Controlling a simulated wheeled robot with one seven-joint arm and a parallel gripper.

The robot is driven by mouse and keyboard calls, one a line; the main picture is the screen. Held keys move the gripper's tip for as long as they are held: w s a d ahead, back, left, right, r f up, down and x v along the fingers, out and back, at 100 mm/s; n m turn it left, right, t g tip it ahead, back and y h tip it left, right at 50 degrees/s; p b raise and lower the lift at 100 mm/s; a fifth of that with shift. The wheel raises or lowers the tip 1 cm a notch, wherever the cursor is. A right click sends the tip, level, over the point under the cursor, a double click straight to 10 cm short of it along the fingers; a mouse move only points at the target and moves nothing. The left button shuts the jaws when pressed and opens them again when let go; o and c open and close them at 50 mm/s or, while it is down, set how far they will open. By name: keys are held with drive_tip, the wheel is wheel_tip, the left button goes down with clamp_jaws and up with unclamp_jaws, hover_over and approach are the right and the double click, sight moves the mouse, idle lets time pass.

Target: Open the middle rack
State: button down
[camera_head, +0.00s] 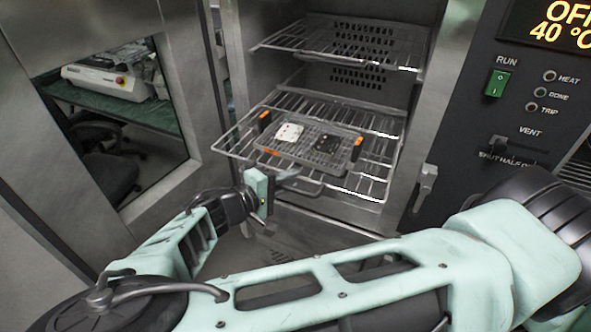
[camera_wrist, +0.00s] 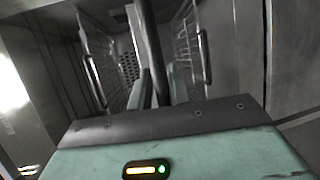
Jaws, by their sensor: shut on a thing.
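The middle rack (camera_head: 385,181) is a wire shelf inside the open oven chamber, with its front edge jutting out past the opening. In the wrist view, my gripper's fingers (camera_wrist: 158,88) stand close on either side of a dark bar (camera_wrist: 148,40), shut on the rack's front. The exact contact is partly hidden.
An upper wire rack (camera_head: 345,43) sits above, inside the chamber. The oven door (camera_head: 60,190) stands open at left, its window showing a bench and chair. The control panel (camera_head: 490,130) is at right. A door latch (camera_head: 425,185) sticks out at the right frame.

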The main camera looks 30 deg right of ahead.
drive_tip(key=shift+s+a+f, duration=0.4)
drive_tip(key=shift+s+a, duration=0.15)
drive_tip(key=shift+a, duration=0.2)
drive_tip(key=c, duration=1.5)
unclamp_jaws()
drive_tip(key=shift+o, duration=0.2)
drive_tip(key=shift+r, duration=0.1)
drive_tip(key=shift+w, duration=0.1)
drive_tip(key=b+v, duration=0.6)
drive_tip(key=v, duration=1.1)
drive_tip(key=shift+a+r, duration=0.15)
